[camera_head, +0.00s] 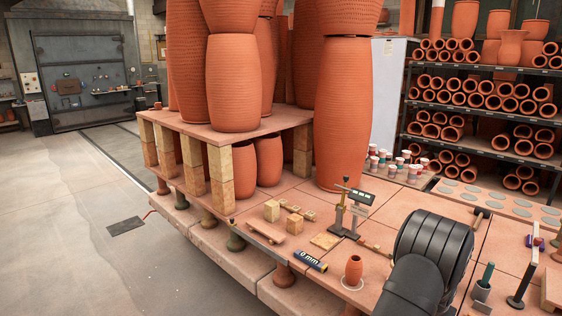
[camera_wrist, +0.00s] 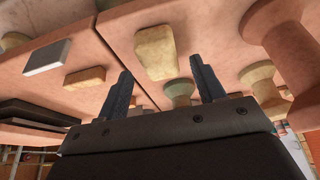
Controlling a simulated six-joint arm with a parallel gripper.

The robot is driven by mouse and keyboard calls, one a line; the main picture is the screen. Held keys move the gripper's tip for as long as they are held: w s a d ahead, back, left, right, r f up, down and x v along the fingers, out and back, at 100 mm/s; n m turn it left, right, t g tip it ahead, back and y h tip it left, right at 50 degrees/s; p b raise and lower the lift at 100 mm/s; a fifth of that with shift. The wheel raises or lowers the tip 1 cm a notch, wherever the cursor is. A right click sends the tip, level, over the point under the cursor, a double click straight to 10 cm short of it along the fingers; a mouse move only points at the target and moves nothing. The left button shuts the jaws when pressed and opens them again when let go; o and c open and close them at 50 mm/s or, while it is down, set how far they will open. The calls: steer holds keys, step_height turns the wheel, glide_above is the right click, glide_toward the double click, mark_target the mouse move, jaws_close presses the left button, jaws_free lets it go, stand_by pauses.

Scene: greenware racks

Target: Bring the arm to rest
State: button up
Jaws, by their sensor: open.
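My gripper (camera_wrist: 160,66) shows in the wrist view, with its two dark fingers spread apart. Nothing is between the fingers in contact with them; a pale yellow block (camera_wrist: 155,52) lies beyond them against a pink slab (camera_wrist: 112,38). In the head view my black arm comes in at the lower right, over the slab table (camera_head: 290,205), and the gripper itself is hidden. A small terracotta vase (camera_head: 354,270) stands on a pale disc just left of my arm.
Tall terracotta vessels (camera_head: 343,115) stand behind. A scale-like stand (camera_head: 341,208), wooden blocks (camera_head: 271,211) and a "0 mm" tube (camera_head: 310,260) lie left of my arm. Small tools (camera_head: 484,280) stand right. In the wrist view, flared props (camera_wrist: 278,40) are at the right.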

steer(key=x, duration=0.3)
steer(key=shift+w+r, duration=0.1)
steer(key=shift+r, duration=1.4)
